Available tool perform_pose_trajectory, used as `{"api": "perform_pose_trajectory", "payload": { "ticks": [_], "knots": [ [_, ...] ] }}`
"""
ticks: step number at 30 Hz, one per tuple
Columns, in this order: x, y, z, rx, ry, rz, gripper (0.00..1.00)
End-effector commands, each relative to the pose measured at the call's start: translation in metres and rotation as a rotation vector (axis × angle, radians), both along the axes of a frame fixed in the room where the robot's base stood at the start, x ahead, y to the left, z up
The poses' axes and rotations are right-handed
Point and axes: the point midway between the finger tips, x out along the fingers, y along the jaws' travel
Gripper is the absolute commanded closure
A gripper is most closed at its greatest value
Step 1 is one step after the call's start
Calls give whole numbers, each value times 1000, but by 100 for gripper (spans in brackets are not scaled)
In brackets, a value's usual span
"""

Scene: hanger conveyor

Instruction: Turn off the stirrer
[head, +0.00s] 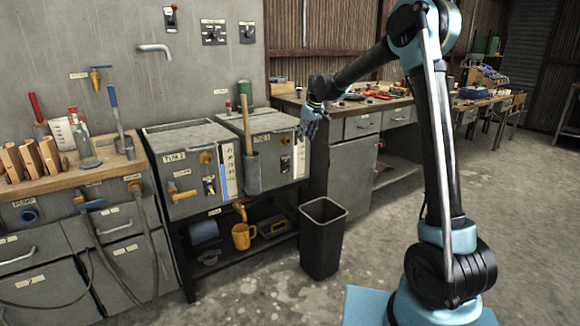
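Two grey box-shaped tanks stand side by side left of centre: a left tank (183,140) and a right tank (284,123), each with a small label. The left tank's front has a black switch (209,185), an orange knob (205,157) and a yellow tap (181,192). I cannot read which control is marked for the stirrer, and the switch positions are too small to tell. My gripper (312,122) hangs in the air by the right tank's right side, apparently holding nothing. Its fingers are too small to tell open from shut.
Wall switches (213,32) are above the tanks. A black bin (322,238) stands on the floor in front of the tanks. A left workbench (98,172) holds tools and wooden blocks. The floor at right is clear.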

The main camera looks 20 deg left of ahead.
Motion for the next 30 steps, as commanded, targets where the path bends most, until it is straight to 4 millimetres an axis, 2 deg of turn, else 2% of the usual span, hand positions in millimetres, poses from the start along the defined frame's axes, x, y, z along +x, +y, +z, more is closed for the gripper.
{"api": "perform_pose_trajectory", "payload": {
  "ticks": [1, 3, 6, 14, 30],
  "knots": [
    [4, 13, -6, 2, -2, 14, 68],
    [9, 26, -11, 4, -5, 27, 68],
    [12, 37, -16, 5, -7, 39, 68],
    [17, 46, -33, 6, -8, 44, 68],
    [40, 72, -118, 6, -8, 44, 68]
  ]
}}
